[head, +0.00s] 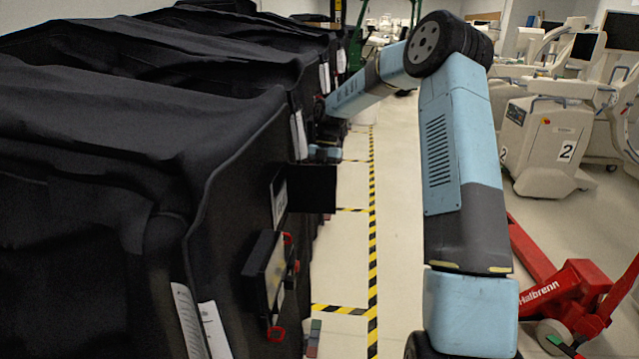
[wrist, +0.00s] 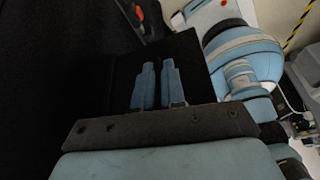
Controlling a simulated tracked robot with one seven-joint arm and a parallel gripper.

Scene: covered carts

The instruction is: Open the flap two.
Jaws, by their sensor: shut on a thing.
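A black square flap (head: 312,188) stands out from the side of a black covered cart in the head view, with a pale label or opening (head: 279,198) beside it. No number on the flap is legible. My gripper (wrist: 157,66) shows two blue fingers close together against the black flap (wrist: 190,60) in the wrist view. It is shut on the flap; the exact contact is dark and hard to see. In the head view only blue parts near my gripper show, just above and behind the flap, and its fingertips are hidden.
A nearer dark box (head: 262,275) with red rings juts from the cart side. Black covered carts (head: 100,110) line the left. The floor aisle with yellow-black tape (head: 372,230) is clear. A red pallet jack (head: 565,290) and pale machines (head: 545,140) stand at right.

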